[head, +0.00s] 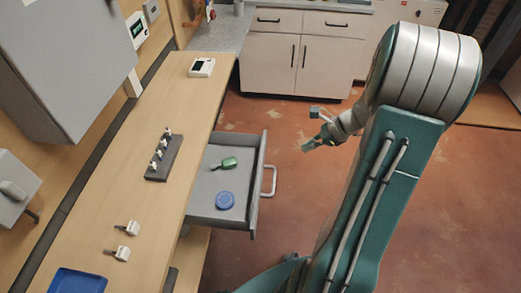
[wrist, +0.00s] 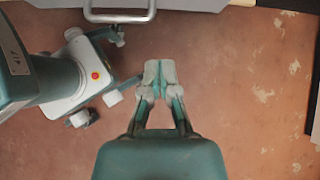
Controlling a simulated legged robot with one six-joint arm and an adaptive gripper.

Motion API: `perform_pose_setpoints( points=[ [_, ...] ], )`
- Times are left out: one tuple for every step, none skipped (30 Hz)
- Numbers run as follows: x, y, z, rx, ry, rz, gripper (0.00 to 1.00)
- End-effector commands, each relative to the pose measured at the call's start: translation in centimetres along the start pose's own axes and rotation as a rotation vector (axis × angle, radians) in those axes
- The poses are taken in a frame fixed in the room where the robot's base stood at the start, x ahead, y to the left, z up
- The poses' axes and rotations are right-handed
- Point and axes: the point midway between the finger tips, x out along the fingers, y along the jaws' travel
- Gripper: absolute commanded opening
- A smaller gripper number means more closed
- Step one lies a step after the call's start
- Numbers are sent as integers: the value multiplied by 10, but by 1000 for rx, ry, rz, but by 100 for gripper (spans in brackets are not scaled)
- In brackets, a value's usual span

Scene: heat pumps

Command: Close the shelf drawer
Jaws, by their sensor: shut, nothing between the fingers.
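The grey shelf drawer (head: 212,213) is pulled out from under the wooden worktop in the head view. A green object (head: 229,163) and a blue round object (head: 225,200) lie inside it. Its light metal handle (head: 269,181) is on the right-hand front panel; a pale handle and panel edge also show at the top left of the wrist view (wrist: 119,16). My gripper (head: 308,146) is in the air to the right of the drawer front, apart from the handle. In the wrist view my gripper (wrist: 159,72) has its fingertips together with nothing between them.
The wooden worktop (head: 190,100) bears a dark rack (head: 164,158) with several small items, two white pieces, a blue tray (head: 77,281) and a white device (head: 202,67). White cabinets (head: 298,55) stand at the back.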

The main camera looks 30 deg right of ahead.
Motion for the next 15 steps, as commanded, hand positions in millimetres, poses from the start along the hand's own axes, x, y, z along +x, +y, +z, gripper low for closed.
perform_pose_setpoints(
  points=[
    [0, -2, -10, 47, -18, -12, 0],
    [0, -4, -14, 67, -26, -18, 0],
    [0, -5, -17, 85, -33, -24, 0],
    [0, -5, -19, 94, -37, -26, 0],
    [1, -5, -19, 99, -39, -27, 0],
    [3, -6, -20, 101, -40, -27, 0],
    [5, -6, -19, 100, -40, -26, 0],
    [8, -6, -19, 100, -40, -25, 0],
    [13, -6, -18, 99, -40, -25, 0],
    [18, -6, -18, 98, -40, -24, 0],
    [23, -6, -18, 98, -40, -23, 0],
    [30, -5, -18, 98, -40, -22, 0],
    [36, -6, -17, 98, -40, -22, 0],
    [42, -6, -17, 97, -40, -21, 0],
    [49, -6, -17, 97, -39, -22, 0]
  ],
)
